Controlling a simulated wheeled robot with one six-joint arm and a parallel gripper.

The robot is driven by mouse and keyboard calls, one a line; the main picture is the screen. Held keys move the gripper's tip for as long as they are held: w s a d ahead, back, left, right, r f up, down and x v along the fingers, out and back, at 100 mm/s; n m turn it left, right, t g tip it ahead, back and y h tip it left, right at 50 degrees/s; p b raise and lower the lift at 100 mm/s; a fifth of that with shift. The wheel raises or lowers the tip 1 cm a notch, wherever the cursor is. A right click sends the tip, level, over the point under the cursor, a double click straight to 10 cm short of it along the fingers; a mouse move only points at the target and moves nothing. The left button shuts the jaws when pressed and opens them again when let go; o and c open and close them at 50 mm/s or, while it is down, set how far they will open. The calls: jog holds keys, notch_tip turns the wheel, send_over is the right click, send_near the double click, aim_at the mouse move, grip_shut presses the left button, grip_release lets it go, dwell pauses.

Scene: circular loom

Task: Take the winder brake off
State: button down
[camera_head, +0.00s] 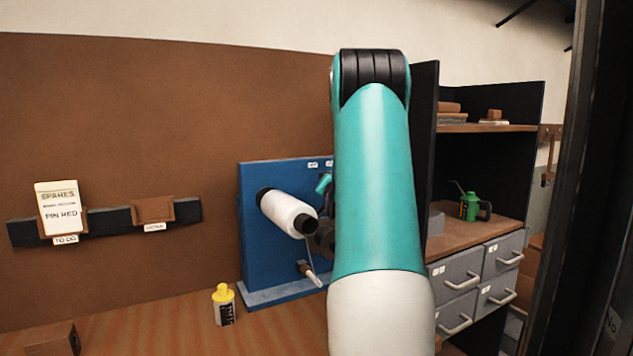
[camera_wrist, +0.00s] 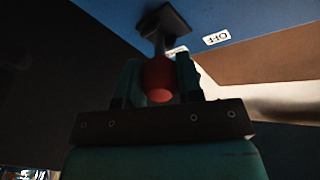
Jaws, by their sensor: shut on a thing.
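The winder is a blue panel (camera_head: 262,235) standing on the bench, with a white bobbin (camera_head: 285,212) on its front. In the wrist view a lever with a red knob (camera_wrist: 159,80) sticks out from a dark square mount on the blue surface (camera_wrist: 215,14). A white label reading OFF (camera_wrist: 216,39), upside down, is beside the mount. My gripper (camera_wrist: 160,68) is shut on the red knob, one teal finger on each side. In the head view my arm covers the lever and most of the gripper.
A yellow-capped bottle (camera_head: 223,304) stands on the bench left of the winder. A small handle (camera_head: 310,273) juts from the panel's lower front. A shelf unit with grey drawers (camera_head: 457,303) and a green oil can (camera_head: 470,207) stands to the right.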

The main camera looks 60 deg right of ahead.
jog(key=shift+w, duration=0.1)
dwell(0.4)
jog(key=c, duration=0.8)
grip_release()
jog(key=shift+f, duration=0.1)
notch_tip(320, 180, up, 20)
jog(key=shift+r+b, duration=0.1)
jog(key=shift+b, duration=1.05)
